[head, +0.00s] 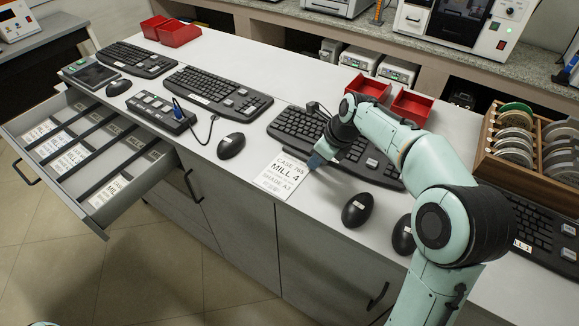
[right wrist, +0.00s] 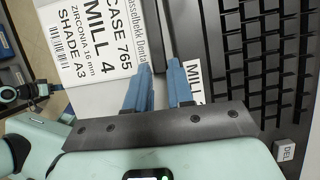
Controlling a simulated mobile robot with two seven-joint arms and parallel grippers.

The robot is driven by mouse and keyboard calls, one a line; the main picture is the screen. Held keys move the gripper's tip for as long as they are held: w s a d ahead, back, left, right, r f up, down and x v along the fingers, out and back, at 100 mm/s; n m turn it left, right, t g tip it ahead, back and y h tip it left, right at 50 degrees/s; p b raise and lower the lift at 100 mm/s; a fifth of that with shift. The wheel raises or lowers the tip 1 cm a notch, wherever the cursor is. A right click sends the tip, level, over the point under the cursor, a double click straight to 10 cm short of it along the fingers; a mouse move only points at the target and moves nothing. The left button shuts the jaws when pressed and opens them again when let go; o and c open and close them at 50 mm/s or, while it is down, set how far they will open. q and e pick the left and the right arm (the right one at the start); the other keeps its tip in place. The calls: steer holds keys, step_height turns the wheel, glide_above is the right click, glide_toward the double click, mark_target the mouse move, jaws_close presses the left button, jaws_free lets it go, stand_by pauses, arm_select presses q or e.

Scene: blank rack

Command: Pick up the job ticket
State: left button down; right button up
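The job ticket (head: 279,178) is a white card printed CASE 765, MILL 4, SHADE A3, lying on the white bench near its front edge, left of a black keyboard. It also shows in the right wrist view (right wrist: 90,45), with a barcode. My right gripper (head: 316,160) is beside the ticket's right edge. In the right wrist view its two blue fingers (right wrist: 160,75) stand apart with a gap between them. The left finger appears over or close to the ticket's edge; I cannot tell if it touches. The right finger is by the keyboard's MILL 4 label (right wrist: 193,80).
A keyboard (head: 297,126) lies behind and right of the ticket, with black mice (head: 232,146) (head: 357,209) on either side. An open drawer (head: 140,195) at left holds several similar cards. Red trays (head: 412,106) and a wooden disc rack (head: 492,166) stand at right.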

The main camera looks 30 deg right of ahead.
jaws_close()
